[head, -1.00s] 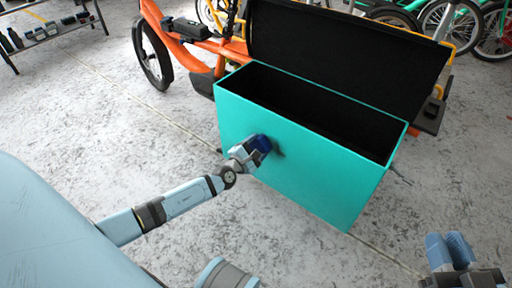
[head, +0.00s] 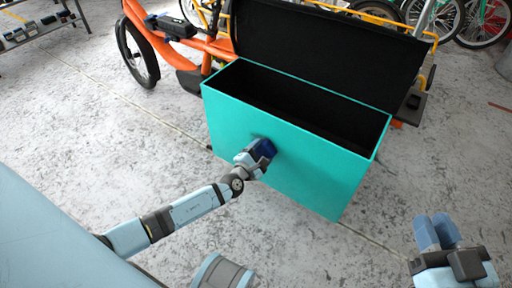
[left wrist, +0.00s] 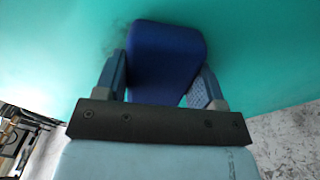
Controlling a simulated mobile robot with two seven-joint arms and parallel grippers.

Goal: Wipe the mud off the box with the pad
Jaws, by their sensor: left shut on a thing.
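The turquoise box (head: 310,170) stands with its black lid open, its long front face toward me. My left gripper (head: 258,153) is shut on a dark blue pad (head: 266,147) at the middle of that face. In the left wrist view the pad (left wrist: 165,60) sits between the fingers, against or very close to the turquoise surface; exact contact cannot be told. A faint dark mud smudge (left wrist: 122,38) shows at the pad's left edge; the pad hides the surface behind it.
An orange cargo bike (head: 172,42) stands behind the box on the left. More bikes stand at the back right. A shelf rack (head: 35,30) is at the far upper left. The grey concrete floor in front of the box is clear.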

